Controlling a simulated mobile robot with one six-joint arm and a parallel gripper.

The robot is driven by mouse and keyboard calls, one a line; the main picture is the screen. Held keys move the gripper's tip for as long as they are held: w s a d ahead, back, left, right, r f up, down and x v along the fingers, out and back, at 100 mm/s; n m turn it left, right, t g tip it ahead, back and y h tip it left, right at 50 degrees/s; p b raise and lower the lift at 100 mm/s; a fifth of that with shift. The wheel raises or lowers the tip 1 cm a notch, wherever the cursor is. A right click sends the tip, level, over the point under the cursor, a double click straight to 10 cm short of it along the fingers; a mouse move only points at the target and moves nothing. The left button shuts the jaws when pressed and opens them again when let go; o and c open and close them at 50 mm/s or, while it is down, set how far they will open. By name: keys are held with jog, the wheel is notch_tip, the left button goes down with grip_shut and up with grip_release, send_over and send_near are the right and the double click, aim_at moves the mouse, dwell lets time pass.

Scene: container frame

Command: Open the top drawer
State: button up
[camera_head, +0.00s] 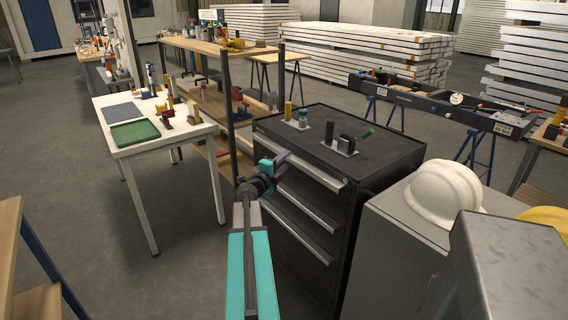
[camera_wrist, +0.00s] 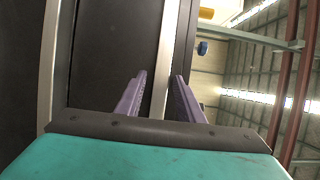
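The black drawer cabinet (camera_head: 385,160) stands in the middle of the head view. Its top drawer has a long silver handle (camera_head: 318,170) along the upper front edge, and the drawer looks shut. My gripper (camera_head: 284,158) is at the left part of this handle. In the wrist view its two purple fingers (camera_wrist: 159,76) are apart, and the silver top handle (camera_wrist: 168,65) runs between them. I cannot tell whether either finger touches it. The second handle (camera_wrist: 45,70) shows further left in the wrist view.
Lower drawer handles (camera_head: 306,231) lie below the top one. Small tools and holders (camera_head: 345,142) stand on the cabinet top. A grey cabinet with a white helmet (camera_head: 446,194) is close at right. A white table (camera_head: 150,140) and wooden shelf are at left.

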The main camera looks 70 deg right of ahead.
grip_shut()
jog(key=shift+s+a+f, duration=0.1)
jog(key=shift+a, duration=0.15)
jog(key=shift+d, duration=0.15)
